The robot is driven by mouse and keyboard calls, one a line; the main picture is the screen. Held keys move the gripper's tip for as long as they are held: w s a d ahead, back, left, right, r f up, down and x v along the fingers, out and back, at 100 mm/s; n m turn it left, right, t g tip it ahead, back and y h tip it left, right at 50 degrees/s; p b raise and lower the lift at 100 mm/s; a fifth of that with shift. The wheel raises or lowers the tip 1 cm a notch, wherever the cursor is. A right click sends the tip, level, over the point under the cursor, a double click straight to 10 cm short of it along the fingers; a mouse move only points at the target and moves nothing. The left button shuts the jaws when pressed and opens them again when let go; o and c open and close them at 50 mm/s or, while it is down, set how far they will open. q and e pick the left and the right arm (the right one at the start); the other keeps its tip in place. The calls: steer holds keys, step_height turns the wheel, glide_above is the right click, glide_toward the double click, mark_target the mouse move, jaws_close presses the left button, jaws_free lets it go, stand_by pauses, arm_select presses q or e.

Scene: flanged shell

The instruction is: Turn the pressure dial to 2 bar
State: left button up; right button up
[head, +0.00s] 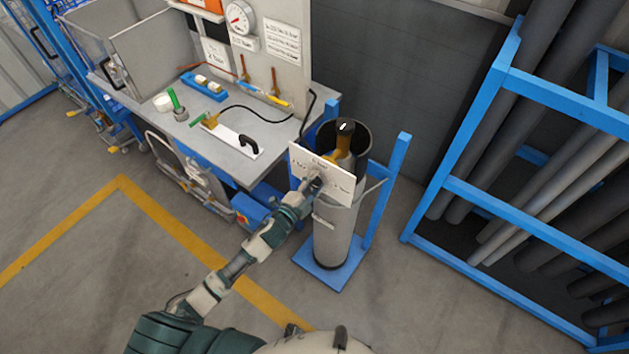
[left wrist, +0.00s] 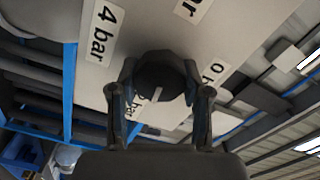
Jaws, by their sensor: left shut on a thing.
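The pressure dial's white plate (head: 300,158) is fixed in front of a grey cylinder (head: 331,235). In the left wrist view the plate (left wrist: 235,30) carries a "4 bar" label (left wrist: 103,31) at upper left, a partly seen "0" label (left wrist: 213,71) at right, a cut-off label at the top and one partly hidden behind the knob. The round dark knob (left wrist: 160,72) has a pale mark (left wrist: 156,94) on its lower side, towards the hidden label. My left gripper (head: 315,181) is shut on the knob, one finger each side. My right gripper is not in view.
A blue frame (head: 372,215) stands around the cylinder. A grey workbench (head: 215,140) with a round gauge (head: 240,17) on its back panel is to the left. A blue rack (head: 480,200) of dark pipes is to the right. The floor in front is clear.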

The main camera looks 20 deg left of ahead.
arm_select(q)
steer(key=shift+f+m, duration=0.1)
steer(key=shift+m, duration=0.5)
steer(key=shift+f+m, duration=0.1)
steer(key=shift+m, duration=0.2)
steer(key=o, duration=1.2)
steer(key=shift+c, duration=0.2)
steer(key=v, duration=1.2)
steer(key=shift+w+f, duration=0.1)
